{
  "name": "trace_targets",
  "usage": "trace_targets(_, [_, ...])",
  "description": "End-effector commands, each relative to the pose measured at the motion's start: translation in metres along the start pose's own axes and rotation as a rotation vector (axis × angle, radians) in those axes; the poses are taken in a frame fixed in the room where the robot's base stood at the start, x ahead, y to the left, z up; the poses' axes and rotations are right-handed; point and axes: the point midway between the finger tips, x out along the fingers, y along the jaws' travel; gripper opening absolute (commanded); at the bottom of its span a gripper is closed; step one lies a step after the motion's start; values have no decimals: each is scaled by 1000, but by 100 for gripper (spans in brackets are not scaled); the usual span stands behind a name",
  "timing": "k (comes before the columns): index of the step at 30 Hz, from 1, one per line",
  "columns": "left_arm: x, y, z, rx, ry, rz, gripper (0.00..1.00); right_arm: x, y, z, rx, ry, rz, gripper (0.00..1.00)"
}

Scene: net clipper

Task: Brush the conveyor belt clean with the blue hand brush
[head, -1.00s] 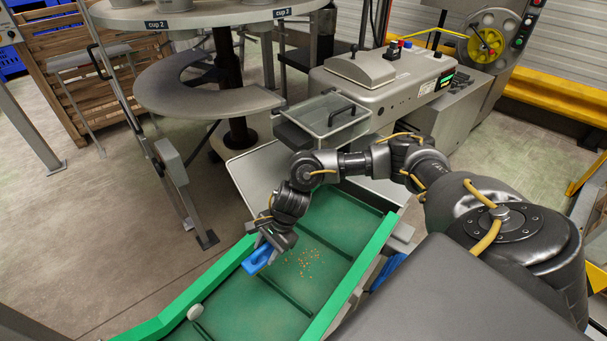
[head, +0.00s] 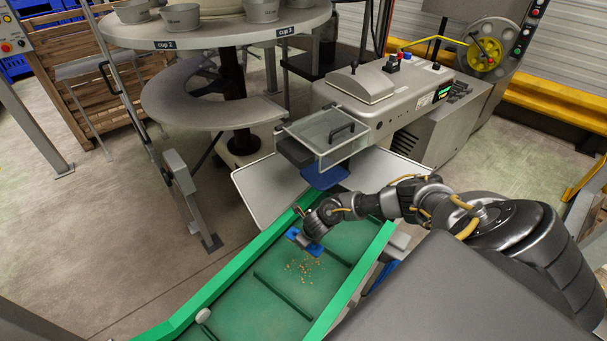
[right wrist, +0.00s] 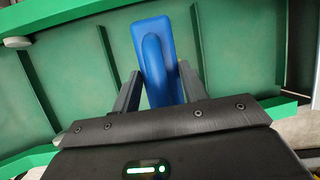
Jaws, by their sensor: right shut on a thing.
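The green conveyor belt (head: 255,309) slopes through the lower middle of the head view, with cross ribs and bright green side rails. A patch of small tan crumbs (head: 303,267) lies on its upper part. My right gripper (head: 306,240) is over the belt just beyond the crumbs, shut on the blue hand brush (head: 316,249). In the right wrist view the brush (right wrist: 154,48) sits between the two fingers (right wrist: 158,92), pointing away from the palm. Its bristles are hidden, and I cannot tell whether it touches the belt. My left gripper is not in view.
A pale round piece (head: 203,316) sits by the belt's left rail. Beyond the belt's upper end are a grey tray (head: 262,190), a clear-lidded box (head: 330,133) with a blue piece (head: 325,178) below it, and a grey machine (head: 385,85). A round table (head: 215,28) stands behind.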

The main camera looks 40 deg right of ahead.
Motion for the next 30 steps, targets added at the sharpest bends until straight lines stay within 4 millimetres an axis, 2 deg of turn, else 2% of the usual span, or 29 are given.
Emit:
trace_targets(8, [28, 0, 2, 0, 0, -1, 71, 30, 4, -12, -1, 0, 1, 22])
trace_targets(23, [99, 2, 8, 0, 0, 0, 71, 104, 13, -43, -2, -1, 1, 22])
trace_targets(27, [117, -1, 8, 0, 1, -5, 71, 122, 16, -50, -2, -1, 1, 22])
trace_targets(30, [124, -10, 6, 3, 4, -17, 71, 129, 17, -53, -2, -1, 1, 22])
